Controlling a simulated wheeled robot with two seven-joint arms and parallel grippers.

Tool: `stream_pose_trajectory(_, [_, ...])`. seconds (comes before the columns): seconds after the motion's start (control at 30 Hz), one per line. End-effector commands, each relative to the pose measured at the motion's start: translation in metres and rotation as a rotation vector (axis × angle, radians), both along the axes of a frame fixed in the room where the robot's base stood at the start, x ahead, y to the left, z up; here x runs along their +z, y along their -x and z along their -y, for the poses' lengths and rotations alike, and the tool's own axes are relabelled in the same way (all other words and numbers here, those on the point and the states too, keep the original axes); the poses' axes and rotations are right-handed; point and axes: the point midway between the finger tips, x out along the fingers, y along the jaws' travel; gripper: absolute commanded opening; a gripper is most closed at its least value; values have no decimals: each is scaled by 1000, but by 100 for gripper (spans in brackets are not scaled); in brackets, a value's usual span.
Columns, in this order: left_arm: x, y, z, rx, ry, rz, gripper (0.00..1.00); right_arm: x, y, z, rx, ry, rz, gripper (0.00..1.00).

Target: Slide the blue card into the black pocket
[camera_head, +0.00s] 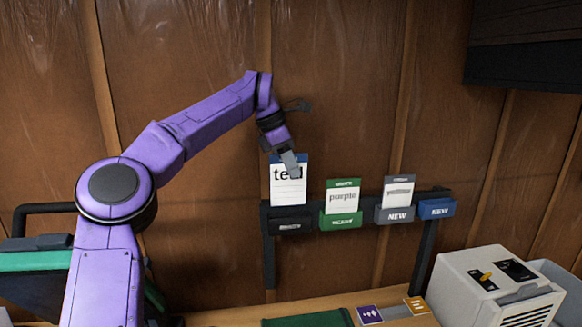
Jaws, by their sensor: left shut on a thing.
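The blue card (288,192) is white with a blue top strip and large black letters partly covered by my gripper. My left gripper (291,168) is shut on its upper part and holds it upright in front of the wall. The black pocket (291,227) is the leftmost on the rack. The card is right above it, its lower edge near the pocket's top rim; I cannot tell whether the edge is inside. My right gripper is out of view.
A green pocket (341,221) and a grey pocket (395,215) hold cards close to the right. A blue pocket (437,209) at the right end shows no card. A beige machine (490,288) stands on the bench, lower right.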

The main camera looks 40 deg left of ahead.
Motion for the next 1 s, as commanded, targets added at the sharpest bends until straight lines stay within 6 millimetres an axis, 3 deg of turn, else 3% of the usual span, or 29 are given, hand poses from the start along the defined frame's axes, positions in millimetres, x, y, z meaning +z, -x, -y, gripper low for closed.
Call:
stream_pose_trajectory(0.6, [-43,-1,2,-3,-2,0,0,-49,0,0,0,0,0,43])
stream_pose_trajectory(1.0, [-65,-1,2,-4,-1,1,0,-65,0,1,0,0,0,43])
